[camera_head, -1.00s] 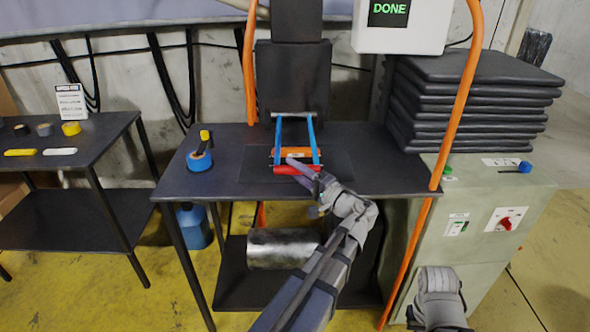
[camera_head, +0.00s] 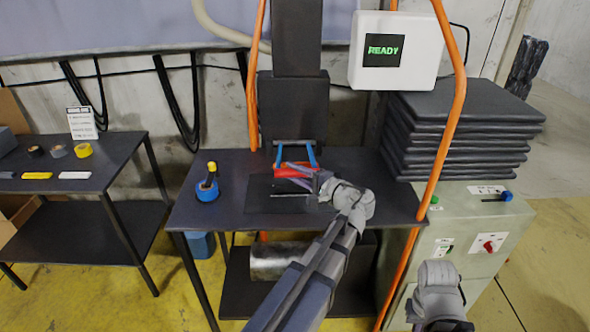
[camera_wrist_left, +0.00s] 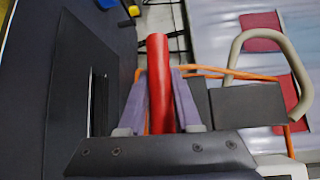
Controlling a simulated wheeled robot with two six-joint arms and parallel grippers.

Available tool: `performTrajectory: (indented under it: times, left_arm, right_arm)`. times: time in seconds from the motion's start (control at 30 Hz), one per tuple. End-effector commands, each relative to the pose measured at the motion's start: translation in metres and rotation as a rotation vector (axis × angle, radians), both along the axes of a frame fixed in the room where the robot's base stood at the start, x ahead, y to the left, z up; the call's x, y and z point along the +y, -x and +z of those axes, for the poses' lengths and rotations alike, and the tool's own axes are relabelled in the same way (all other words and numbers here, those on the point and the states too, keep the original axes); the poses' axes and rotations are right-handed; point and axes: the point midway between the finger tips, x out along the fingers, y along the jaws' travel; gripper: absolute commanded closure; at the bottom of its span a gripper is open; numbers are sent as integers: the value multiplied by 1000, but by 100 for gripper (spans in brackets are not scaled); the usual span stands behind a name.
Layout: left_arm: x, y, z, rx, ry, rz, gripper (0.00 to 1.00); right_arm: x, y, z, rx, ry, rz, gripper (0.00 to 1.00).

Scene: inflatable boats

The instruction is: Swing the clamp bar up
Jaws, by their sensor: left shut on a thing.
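The clamp bar's red handle (camera_head: 292,172) sits in front of the dark press column, with its blue side arms (camera_head: 312,156) running back behind it. My left gripper (camera_head: 303,174) reaches in from the lower right and is shut on the red handle. In the left wrist view the red handle (camera_wrist_left: 160,85) stands between the two purple fingers, which lie along both its sides. A dark plate with a thin slot (camera_wrist_left: 99,103) shows beside it. The fingers partly hide the bar in the head view. A grey link of my right arm shows at lower right; its gripper does not show.
A white box with a green READY display (camera_head: 384,50) hangs above right. An orange hose (camera_head: 440,150) runs down just right of my left arm. Stacked black mats (camera_head: 465,130) and a green cabinet (camera_head: 465,235) stand right.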

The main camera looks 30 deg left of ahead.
Motion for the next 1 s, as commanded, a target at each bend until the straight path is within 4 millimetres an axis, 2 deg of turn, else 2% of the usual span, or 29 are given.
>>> performTrajectory:
  times: [0.03, 0.3, 0.5, 0.7, 1.0]
  left_arm:
    - [2, -5, 22, 18, 12, 1, 100]
    - [12, -21, 64, 129, 79, 1, 100]
    - [19, -34, 89, 197, 122, 0, 100]
    - [27, -46, 106, 221, 137, -2, 100]
    - [34, -57, 122, 223, 137, -3, 100]
  right_arm:
    - [0, 0, 25, 0, 0, 0, 100]
    - [0, 0, 87, 0, 0, 0, 100]
    - [0, 0, 124, 0, 0, 0, 100]
    - [0, 0, 146, 0, 0, 0, 100]
    - [0, 0, 162, 0, 0, 0, 100]
